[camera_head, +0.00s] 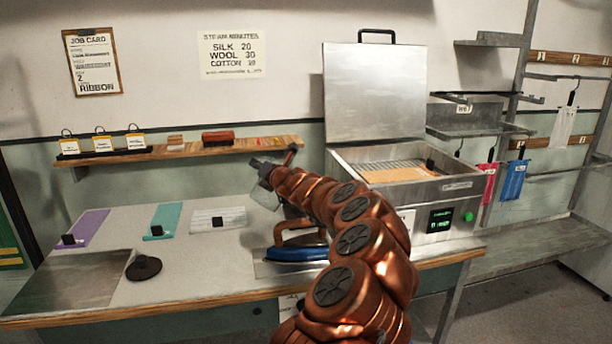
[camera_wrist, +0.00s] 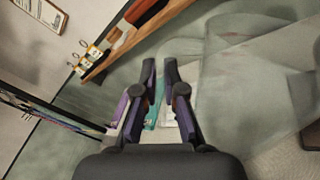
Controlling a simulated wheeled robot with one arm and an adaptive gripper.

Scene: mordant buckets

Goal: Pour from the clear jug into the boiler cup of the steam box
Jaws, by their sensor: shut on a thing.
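My gripper (camera_head: 263,170) is shut on the clear jug (camera_head: 266,196), above the table and left of the steam box. In the wrist view the fingers (camera_wrist: 160,75) point away from me and the jug's see-through wall (camera_wrist: 240,85) fills much of the right side. I cannot tell the liquid level in it. The steam box (camera_head: 440,190) stands at the table's right end, lid (camera_head: 375,95) raised, with an orange-tan panel (camera_head: 398,174) inside and a lit display on its front. I cannot make out the boiler cup; my arm covers the box's left front.
A blue iron (camera_head: 297,254) sits on the table below my arm. Coloured cloth strips (camera_head: 165,218), a dark round knob-like object (camera_head: 144,267) and a metal plate (camera_head: 70,282) lie left. A wall shelf (camera_head: 185,150) holds small tagged items. Racks with hanging cloths stand right.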

